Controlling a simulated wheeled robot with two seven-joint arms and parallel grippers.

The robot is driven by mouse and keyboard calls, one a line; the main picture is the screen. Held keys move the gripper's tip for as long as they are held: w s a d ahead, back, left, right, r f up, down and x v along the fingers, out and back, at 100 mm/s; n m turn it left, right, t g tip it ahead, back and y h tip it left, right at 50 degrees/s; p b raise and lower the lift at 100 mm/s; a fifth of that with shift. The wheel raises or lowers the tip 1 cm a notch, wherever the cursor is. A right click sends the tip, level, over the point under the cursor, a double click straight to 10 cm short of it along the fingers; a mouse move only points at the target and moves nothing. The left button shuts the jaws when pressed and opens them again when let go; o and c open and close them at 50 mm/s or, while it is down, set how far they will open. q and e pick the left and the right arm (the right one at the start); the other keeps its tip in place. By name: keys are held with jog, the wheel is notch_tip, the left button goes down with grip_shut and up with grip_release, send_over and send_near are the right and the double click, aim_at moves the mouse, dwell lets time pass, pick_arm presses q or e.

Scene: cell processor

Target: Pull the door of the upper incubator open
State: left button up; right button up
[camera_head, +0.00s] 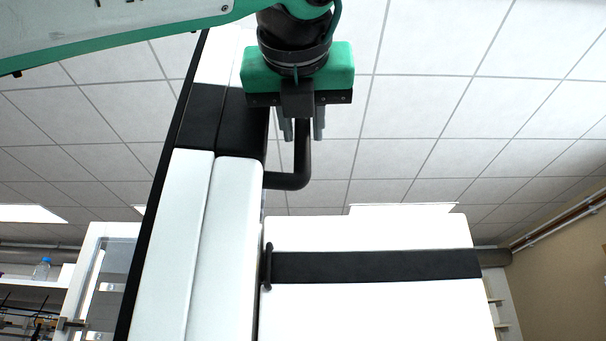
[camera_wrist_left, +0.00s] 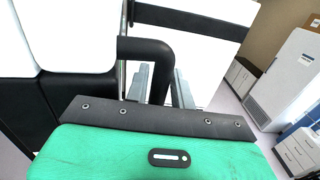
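The upper incubator's door (camera_head: 238,240) is a thick white panel with a black band, seen nearly edge-on at the left of the head view. It lies flush along the white body (camera_head: 172,240), with no clear gap visible. A black bent handle (camera_head: 290,181) sticks out to the right from the band; it also shows in the left wrist view (camera_wrist_left: 146,48). My left gripper (camera_head: 303,128) reaches the handle from above. Its grey fingers stand on either side of the bar, with narrow gaps in the head view. It looks open around the bar. My right gripper is not in view.
A white box-like panel (camera_head: 375,315) with a black band (camera_head: 380,266) and a small black handle (camera_head: 268,267) stands lower right. Shelves with a bottle (camera_head: 42,268) are at the far left. A white cabinet (camera_wrist_left: 290,80) stands farther off to the right.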

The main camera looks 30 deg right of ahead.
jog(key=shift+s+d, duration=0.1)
